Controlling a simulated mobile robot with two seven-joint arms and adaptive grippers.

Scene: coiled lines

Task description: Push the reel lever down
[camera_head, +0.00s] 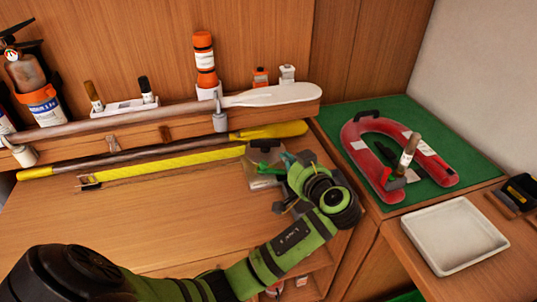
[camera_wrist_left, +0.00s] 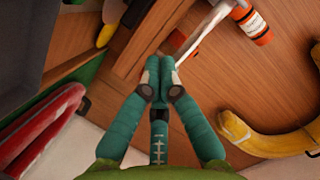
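I cannot clearly make out a reel lever in either view. A pale case-like object with a green top part (camera_head: 263,178) stands against the back of the wooden counter, partly hidden by my left gripper; I cannot tell whether it is the reel. My left gripper (camera_head: 288,160) is just right of it in the head view. In the left wrist view the teal fingers (camera_wrist_left: 160,68) meet at their tips, with nothing visible between them. Whether they touch anything is unclear. My right gripper is in neither view.
A white-bladed paddle (camera_head: 270,95) and a yellow-bladed one (camera_head: 270,131) lie along the back. An orange canister (camera_head: 204,60) stands on the shelf. A red horseshoe float (camera_head: 370,165) lies on a green mat (camera_head: 390,112), with a white tray (camera_head: 452,235) nearer.

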